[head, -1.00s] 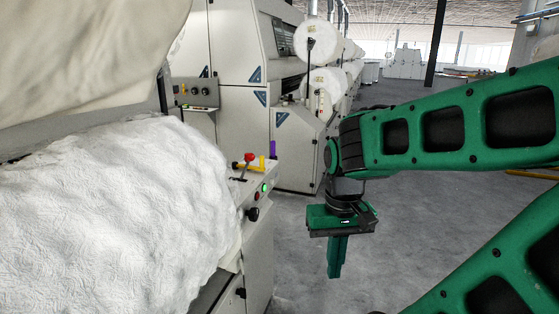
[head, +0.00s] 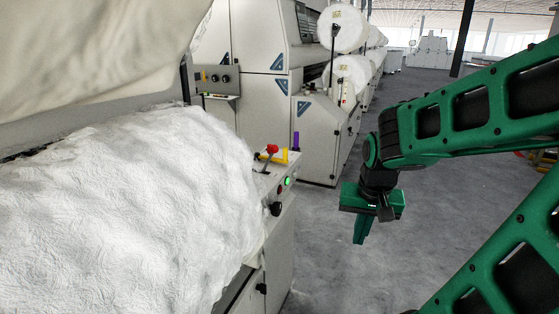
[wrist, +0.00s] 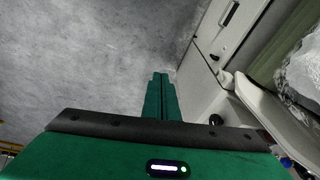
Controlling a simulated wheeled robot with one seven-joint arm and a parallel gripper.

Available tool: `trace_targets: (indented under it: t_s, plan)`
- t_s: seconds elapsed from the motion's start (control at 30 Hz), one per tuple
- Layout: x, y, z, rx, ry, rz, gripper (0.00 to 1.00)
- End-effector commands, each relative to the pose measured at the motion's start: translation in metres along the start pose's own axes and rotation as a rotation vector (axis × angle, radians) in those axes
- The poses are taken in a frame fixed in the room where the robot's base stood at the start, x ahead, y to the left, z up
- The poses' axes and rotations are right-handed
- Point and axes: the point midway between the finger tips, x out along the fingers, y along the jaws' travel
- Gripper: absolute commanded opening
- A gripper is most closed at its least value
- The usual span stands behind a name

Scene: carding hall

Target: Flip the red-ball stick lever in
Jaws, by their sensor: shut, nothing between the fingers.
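The red-ball stick lever (head: 271,150) stands on top of the machine's control box, left of my gripper in the head view. Its red ball is on a short dark stick that leans to the right. My gripper (head: 361,238) is shut and empty, pointing down over open floor to the right of the control box, clearly apart from the lever. In the wrist view my gripper's fingers (wrist: 160,78) lie together. I cannot make out the lever in the wrist view.
A yellow part (head: 281,156) and a purple upright part (head: 295,141) sit close to the lever. A green lit button (head: 287,181) and a black knob (head: 276,209) are on the box's side face. White fibre (head: 130,215) bulges at left. Grey floor (head: 340,285) is free.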

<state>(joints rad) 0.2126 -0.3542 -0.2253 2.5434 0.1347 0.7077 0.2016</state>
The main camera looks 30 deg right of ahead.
Motion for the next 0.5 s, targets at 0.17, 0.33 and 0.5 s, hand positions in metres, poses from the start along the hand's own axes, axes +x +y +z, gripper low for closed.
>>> trace_targets:
  t_s: [0.17,0.33,0.5]
  plan:
    - [0.036,-0.039,-0.079,0.178,0.203,-0.076,0.0]
    - [0.061,-0.08,-0.146,0.353,0.381,-0.213,0.0]
    - [0.08,-0.119,-0.202,0.527,0.526,-0.4,0.0]
